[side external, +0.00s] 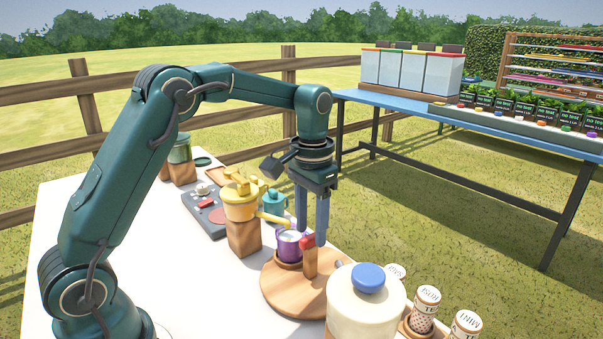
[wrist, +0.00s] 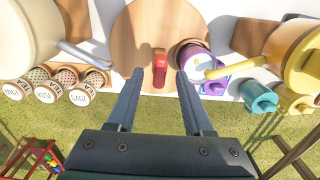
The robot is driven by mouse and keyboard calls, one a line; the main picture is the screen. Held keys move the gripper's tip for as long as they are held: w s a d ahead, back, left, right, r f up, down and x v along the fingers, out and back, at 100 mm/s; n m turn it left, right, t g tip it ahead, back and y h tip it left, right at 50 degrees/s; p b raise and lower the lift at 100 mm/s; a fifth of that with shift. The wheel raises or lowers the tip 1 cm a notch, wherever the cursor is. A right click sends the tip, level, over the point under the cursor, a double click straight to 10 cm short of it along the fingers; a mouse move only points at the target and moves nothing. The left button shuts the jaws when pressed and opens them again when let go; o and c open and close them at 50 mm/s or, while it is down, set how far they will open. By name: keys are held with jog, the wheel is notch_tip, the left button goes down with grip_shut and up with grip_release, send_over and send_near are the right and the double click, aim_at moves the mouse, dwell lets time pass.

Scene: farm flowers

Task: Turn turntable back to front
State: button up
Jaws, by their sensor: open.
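The turntable is a round wooden disc (side external: 283,300) at the table's edge; it also fills the top middle of the wrist view (wrist: 138,30). An upright wooden post with a red top (side external: 309,262) stands on it near the rim; the red part shows in the wrist view (wrist: 159,68). A purple cup with white contents (side external: 289,247) sits on the disc beside the post. My gripper (side external: 311,238) is open and points down at the post. In the wrist view its fingertips (wrist: 159,74) lie either side of the red top, with gaps. I cannot tell how low they reach.
A large cream jar with a blue lid (side external: 368,298) stands right of the disc, near labelled shakers (side external: 427,300). A yellow pot (side external: 240,205) on a wooden block and a teal cup (side external: 274,203) stand behind left. Grass lies beyond the table edge.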

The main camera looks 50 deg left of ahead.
jog(key=shift+f, duration=0.55)
jog(key=shift+c, duration=0.3)
grip_shut()
dwell(0.8)
